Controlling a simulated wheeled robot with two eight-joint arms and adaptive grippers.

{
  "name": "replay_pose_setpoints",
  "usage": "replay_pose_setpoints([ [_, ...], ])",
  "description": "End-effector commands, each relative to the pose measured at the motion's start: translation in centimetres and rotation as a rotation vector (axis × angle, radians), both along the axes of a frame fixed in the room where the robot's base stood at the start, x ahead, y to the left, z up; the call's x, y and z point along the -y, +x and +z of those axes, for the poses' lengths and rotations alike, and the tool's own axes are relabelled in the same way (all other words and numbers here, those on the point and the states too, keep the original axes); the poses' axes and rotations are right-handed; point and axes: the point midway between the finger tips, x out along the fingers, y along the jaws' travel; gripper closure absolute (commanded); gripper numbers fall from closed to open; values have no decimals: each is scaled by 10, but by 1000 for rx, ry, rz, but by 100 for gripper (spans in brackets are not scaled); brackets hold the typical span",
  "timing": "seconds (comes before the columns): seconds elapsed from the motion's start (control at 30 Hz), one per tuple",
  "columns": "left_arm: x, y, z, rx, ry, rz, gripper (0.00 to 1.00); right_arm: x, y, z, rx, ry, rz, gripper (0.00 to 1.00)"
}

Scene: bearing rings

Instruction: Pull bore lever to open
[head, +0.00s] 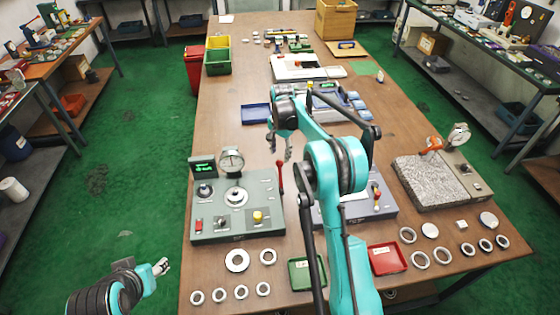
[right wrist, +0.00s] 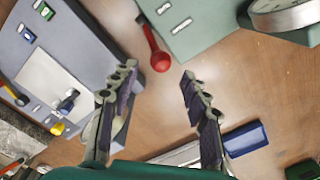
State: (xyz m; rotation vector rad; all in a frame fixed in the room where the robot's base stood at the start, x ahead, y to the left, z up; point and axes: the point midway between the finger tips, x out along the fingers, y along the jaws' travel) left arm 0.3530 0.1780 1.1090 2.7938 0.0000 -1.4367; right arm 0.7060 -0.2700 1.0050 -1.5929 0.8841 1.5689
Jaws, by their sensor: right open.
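The bore lever, a red-knobbed lever (head: 280,176), stands at the right edge of the grey-green gauge station (head: 215,228). It also shows in the right wrist view, where the red lever (right wrist: 158,56) lies just beyond the gap between my fingertips. My right gripper (head: 285,152) is open and empty, pointing down above and behind the lever. In the right wrist view, the fingers (right wrist: 158,78) are spread apart and do not touch the lever. My left gripper (head: 162,267) is off the table's left edge, away from the station; its finger opening is too small to judge.
A second grey station (head: 382,204) stands close on the right, partly hidden by my right arm. A round dial gauge (head: 231,161) rises from the gauge station. Several metal rings (head: 237,260), a green tray (head: 300,273) and a red tray (head: 387,259) lie in front.

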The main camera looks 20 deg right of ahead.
Motion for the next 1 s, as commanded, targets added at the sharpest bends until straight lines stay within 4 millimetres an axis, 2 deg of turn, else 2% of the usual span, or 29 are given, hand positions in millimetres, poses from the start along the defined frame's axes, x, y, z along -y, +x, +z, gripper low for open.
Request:
replay_pose_setpoints([
  [0.1, 0, 0, -6, 0, 0, 0, 53, 0, 1, -22, 0, 0, 1, 53],
  [0.3, 0, 0, -10, 0, 0, 0, 53, -1, 1, -43, 1, 0, 1, 53],
  [0.63, 0, 0, -10, 0, 0, 0, 53, -1, 1, -47, 1, 0, 1, 53],
  [0.8, 0, 0, -10, 0, 0, 0, 53, -1, 1, -47, 1, 0, 1, 98],
  [1.0, 0, 0, -10, 0, 0, 0, 53, -1, 1, -46, 3, -1, 2, 100],
])
